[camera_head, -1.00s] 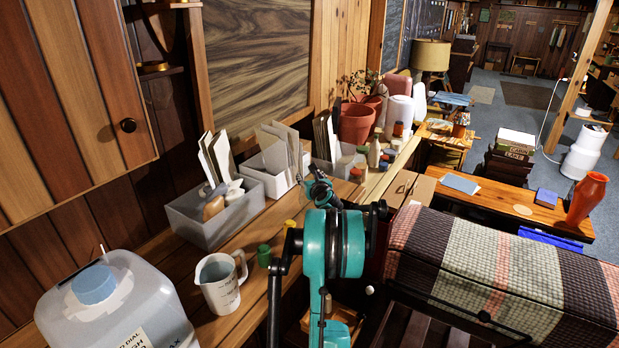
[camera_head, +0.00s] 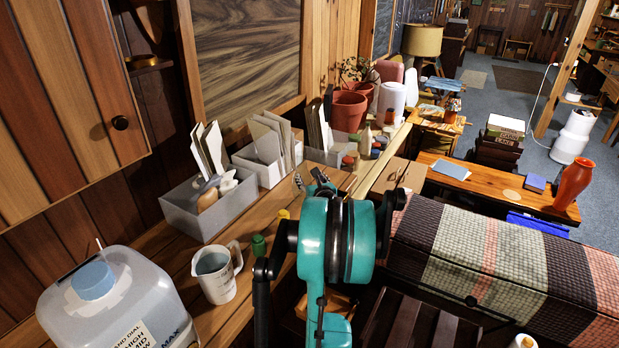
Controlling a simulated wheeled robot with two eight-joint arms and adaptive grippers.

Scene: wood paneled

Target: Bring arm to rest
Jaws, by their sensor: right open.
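My right arm, with its teal joint (camera_head: 336,240), rises from the bottom middle of the head view, beside the front edge of the wooden bench (camera_head: 176,240). My right gripper (camera_head: 309,179) shows just beyond and above that joint, over the bench. Its dark fingertips are apart with nothing seen between them. The rest of the gripper is mostly hidden behind the joint. My left gripper is not in the view.
A measuring jug (camera_head: 217,275), a large plastic jug (camera_head: 125,310) and grey bins (camera_head: 215,218) stand on the bench left of my arm. A plaid-covered chest (camera_head: 500,265) lies close on the right. Terracotta pots (camera_head: 347,110) stand farther back.

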